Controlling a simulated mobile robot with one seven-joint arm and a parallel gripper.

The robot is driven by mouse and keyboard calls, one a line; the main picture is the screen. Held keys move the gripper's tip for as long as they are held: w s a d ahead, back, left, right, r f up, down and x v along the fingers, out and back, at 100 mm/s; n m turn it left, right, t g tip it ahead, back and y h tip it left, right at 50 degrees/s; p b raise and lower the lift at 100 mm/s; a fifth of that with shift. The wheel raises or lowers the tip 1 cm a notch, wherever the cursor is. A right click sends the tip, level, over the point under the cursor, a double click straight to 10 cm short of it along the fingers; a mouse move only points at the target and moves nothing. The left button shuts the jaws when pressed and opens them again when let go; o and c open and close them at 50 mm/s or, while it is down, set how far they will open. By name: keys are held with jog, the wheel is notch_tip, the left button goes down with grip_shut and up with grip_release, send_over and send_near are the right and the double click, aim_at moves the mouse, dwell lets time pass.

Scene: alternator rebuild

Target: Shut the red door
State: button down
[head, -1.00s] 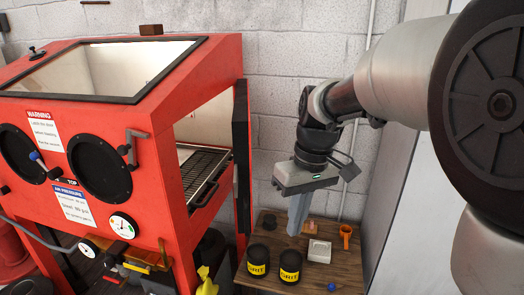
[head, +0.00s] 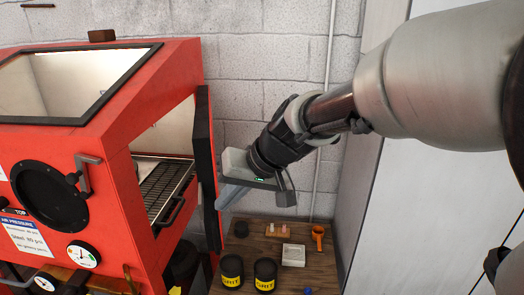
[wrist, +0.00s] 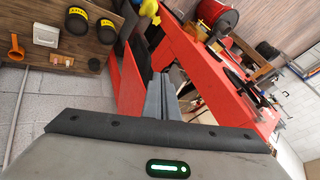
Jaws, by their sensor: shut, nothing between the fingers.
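The red door (head: 207,165) stands open at the right side of the red blast cabinet (head: 120,110), seen nearly edge-on with its dark side showing. In the wrist view a red panel, apparently the door (wrist: 130,82), lies just left of my fingers. My gripper (head: 221,205) is just right of the door in the head view, its fingers together and empty, pointing down and left. In the wrist view my gripper (wrist: 160,82) has its fingertips near the red panel and the cabinet body (wrist: 205,80). I cannot tell whether they touch the door.
A block wall (head: 262,60) is behind, a pale panel (head: 430,200) at right. The cabinet opening shows a grated floor (head: 165,188).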

aim_at(202, 208)
jog(key=shift+s+a+r, duration=0.1)
jog(key=shift+s+a, duration=0.15)
jog(key=shift+a, duration=0.6)
jog(key=shift+s+a+r, duration=0.1)
jog(key=shift+s+a, duration=0.1)
jog(key=shift+a, duration=0.6)
